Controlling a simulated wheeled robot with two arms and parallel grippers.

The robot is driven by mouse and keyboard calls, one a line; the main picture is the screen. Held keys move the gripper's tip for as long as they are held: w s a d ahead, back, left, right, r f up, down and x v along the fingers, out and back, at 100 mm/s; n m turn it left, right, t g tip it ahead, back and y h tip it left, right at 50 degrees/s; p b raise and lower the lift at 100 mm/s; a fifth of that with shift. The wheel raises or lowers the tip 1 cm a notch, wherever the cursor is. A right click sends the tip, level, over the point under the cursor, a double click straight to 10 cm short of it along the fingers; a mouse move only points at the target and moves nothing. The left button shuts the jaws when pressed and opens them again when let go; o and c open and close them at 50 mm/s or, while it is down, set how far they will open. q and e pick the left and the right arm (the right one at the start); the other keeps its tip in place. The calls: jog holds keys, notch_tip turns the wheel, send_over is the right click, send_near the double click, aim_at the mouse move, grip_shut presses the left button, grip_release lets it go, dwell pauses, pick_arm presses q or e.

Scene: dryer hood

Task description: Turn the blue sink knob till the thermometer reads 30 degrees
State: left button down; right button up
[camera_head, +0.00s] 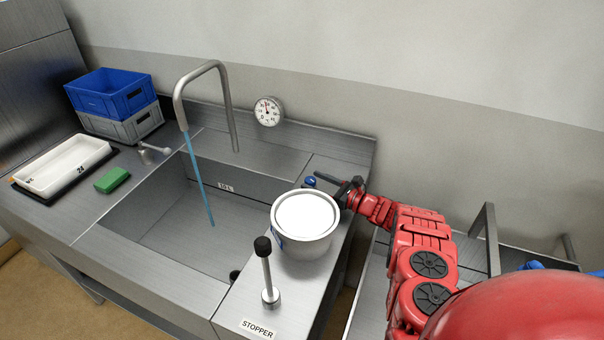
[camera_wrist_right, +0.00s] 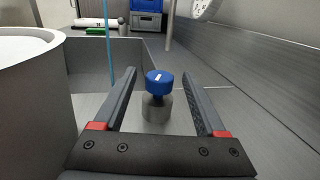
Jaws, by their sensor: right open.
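The blue sink knob (camera_head: 310,181) stands on the right rear ledge of the sink, partly behind a white-topped pot. In the right wrist view the knob (camera_wrist_right: 158,82) is a blue cap with a white mark on a grey base. My right gripper (camera_head: 335,179) is open, its two fingers (camera_wrist_right: 164,90) on either side of the knob with gaps; I see no contact. My left gripper is not in view.
The pot (camera_head: 306,222) stands close beside my right gripper. A stopper lever (camera_head: 267,270) rises in front of it. Blue water runs from the tap (camera_head: 181,105) into the sink. Blue and grey crates (camera_head: 112,92), a white tray (camera_head: 66,166) and a green sponge (camera_head: 112,180) are at left.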

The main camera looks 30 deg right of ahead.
aim_at(306, 178)
jog(key=b+x, duration=0.1)
jog(key=x, duration=0.3)
jog(key=shift+w+a+f, duration=0.1)
jog(key=shift+w+f, duration=0.05)
jog(key=shift+f, duration=0.05)
jog(key=shift+w+a+r+b, duration=0.2)
jog(key=shift+w+b, duration=0.1)
jog(key=shift+w, duration=0.1)
grip_shut()
jog(key=b, duration=0.4)
jog(key=f+b, duration=0.1)
jog(key=b, duration=0.4)
jog(key=shift+d+f+n+g, duration=0.2)
jog(key=shift+d+n+g, duration=0.1)
jog(key=shift+d+n, duration=0.1)
jog(key=y+b, duration=0.1)
jog(key=b, duration=0.2)
jog(key=n+g+y+b, duration=0.1)
jog(key=b, duration=0.3)
jog(key=shift+s+a+r, duration=0.15)
jog(key=shift+a+r, duration=0.15)
jog(key=shift+r, duration=0.05)
jog(key=shift+a+r+y+b, duration=0.1)
jog(key=shift+r+y+b, duration=0.1)
jog(key=shift+y+b, duration=0.25)
jog(key=shift+a+r+n+g, duration=0.1)
jog(key=shift+r+n+g, duration=0.1)
jog(key=shift+n+g, duration=0.1)
